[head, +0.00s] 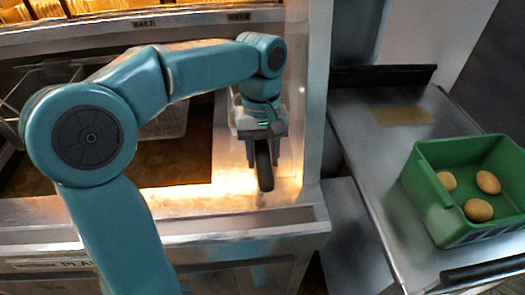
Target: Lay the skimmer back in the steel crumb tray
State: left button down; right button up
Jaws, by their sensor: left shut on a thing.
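My left gripper (262,140) is over the lit steel at the right end of the fryer and points down. It is shut on a dark, upright handle (265,172), which I take for the skimmer's. The skimmer's head cannot be made out. A long steel trough (230,228) runs along the fryer's front edge, just below and in front of the gripper; I cannot tell whether it is the crumb tray. My right gripper is not in view.
A fryer vat of brown oil (180,163) lies left of the gripper, with a wire basket (168,125) partly behind my arm. At right, a steel table (375,150) holds a green crate (425,190) with 3 brown, egg-shaped items. A gap separates fryer and table.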

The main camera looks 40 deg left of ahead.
pick_arm(q)
jog(key=c, duration=0.6)
grip_release()
jog(key=shift+o, duration=0.2)
notch_tip(320, 180, up, 6)
jog(key=p, duration=0.6)
dwell(0.5)
